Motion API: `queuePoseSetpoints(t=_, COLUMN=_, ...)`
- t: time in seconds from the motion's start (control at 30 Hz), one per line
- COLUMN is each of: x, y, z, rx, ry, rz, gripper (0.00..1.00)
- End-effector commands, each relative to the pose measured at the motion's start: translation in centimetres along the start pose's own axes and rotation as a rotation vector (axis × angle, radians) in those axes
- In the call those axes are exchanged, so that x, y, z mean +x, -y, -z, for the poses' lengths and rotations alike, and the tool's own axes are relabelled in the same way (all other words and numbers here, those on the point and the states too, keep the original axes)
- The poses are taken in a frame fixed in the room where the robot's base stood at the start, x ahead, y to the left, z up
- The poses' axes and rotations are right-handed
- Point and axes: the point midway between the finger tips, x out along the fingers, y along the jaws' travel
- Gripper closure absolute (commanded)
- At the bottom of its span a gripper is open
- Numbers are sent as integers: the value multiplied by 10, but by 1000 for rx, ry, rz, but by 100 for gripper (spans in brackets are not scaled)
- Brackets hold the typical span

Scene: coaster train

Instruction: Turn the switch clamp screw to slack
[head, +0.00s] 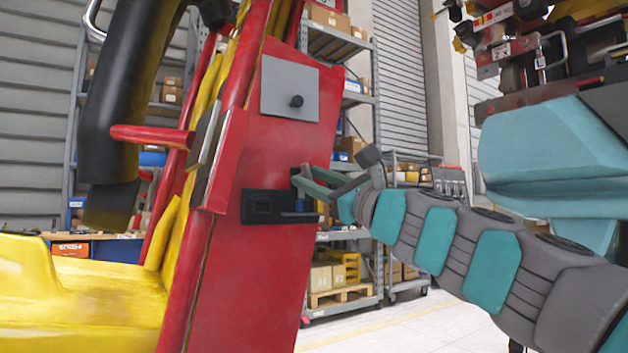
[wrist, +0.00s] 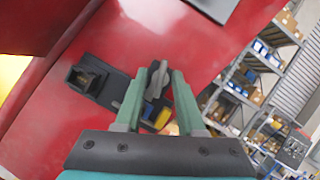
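A black switch bracket (head: 262,207) is fixed to the red panel, and it also shows in the wrist view (wrist: 112,88). A grey wing-shaped screw (wrist: 157,80), which looks like the clamp screw, stands up at the bracket's right end in the wrist view. In the head view the screw is hidden or too small to tell. My gripper (head: 305,180) reaches in from the right at that end of the bracket. In the wrist view my gripper (wrist: 160,76) has its two green fingers apart, one on each side of the screw, with gaps visible. Contact cannot be told.
The red panel (head: 268,160) carries a grey plate (head: 280,90) with a black knob above the bracket. A red bar (head: 152,135) and a black padded restraint (head: 125,100) are at left, above a yellow seat (head: 70,290). Shelves (head: 345,100) stand behind.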

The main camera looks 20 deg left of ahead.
Motion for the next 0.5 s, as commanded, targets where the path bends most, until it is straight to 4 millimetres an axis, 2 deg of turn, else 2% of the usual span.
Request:
queuePoseSetpoints(t=0.03, x=0, y=0, z=0, rx=0, ry=0, rz=0, gripper=55)
queuePoseSetpoints(t=0.13, x=0, y=0, z=0, rx=0, ry=0, rz=0, gripper=44)
queuePoseSetpoints(t=0.5, x=-3, y=0, z=0, rx=0, ry=0, rz=1, gripper=43)
